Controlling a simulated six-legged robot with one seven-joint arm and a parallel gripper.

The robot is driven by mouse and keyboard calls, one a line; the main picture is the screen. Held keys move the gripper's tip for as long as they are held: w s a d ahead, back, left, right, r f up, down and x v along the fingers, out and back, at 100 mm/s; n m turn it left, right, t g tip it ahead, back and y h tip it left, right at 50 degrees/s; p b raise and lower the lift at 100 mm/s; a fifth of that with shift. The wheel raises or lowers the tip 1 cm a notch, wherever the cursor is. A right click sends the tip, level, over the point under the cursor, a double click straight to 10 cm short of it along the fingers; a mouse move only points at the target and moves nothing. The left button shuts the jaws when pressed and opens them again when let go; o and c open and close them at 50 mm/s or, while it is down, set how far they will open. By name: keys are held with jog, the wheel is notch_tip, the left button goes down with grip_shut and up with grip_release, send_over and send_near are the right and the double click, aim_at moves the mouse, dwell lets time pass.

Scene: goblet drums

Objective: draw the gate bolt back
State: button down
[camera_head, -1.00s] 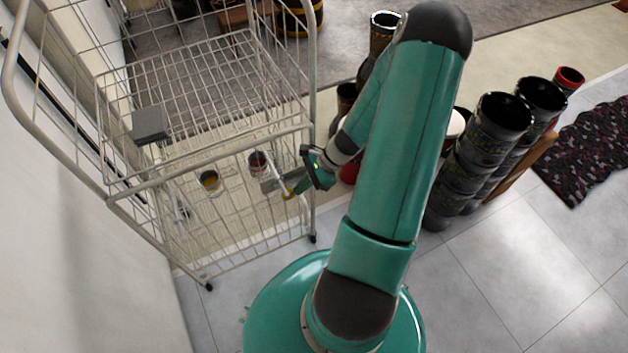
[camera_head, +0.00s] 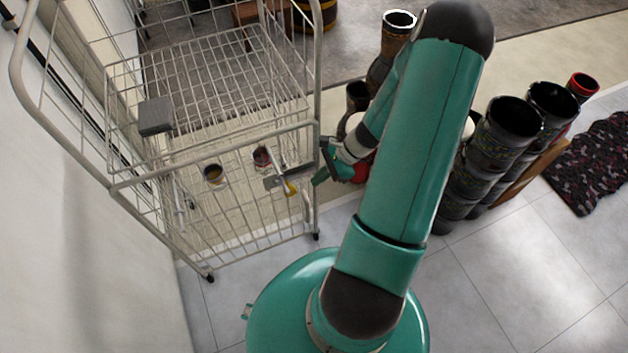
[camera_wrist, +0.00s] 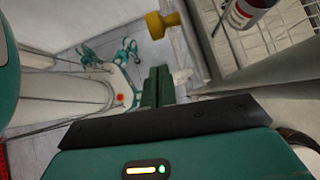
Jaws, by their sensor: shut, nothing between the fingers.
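The wire cage trolley (camera_head: 215,137) stands at the left in the head view, with a mesh gate on its near side. The bolt shows there as a grey plate (camera_head: 273,181) with a yellow knob (camera_head: 290,188), near the gate's right post. The yellow knob also shows at the top of the wrist view (camera_wrist: 162,24). My gripper (camera_head: 319,179) is just right of the knob, apart from it. In the wrist view my green fingers (camera_wrist: 157,86) are together and empty, below the knob in the picture. The bolt's rod cannot be made out clearly.
Two small cans, one brown-topped (camera_head: 213,174) and one dark red (camera_head: 262,157), are inside the cage. A grey block (camera_head: 156,116) sits on the cage's left side. Dark goblet drums (camera_head: 500,135) stand to the right of my arm. Tiled floor in front is clear.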

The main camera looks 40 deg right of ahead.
jog(key=v, duration=0.9)
jog(key=shift+r, duration=0.15)
jog(key=shift+d, duration=0.2)
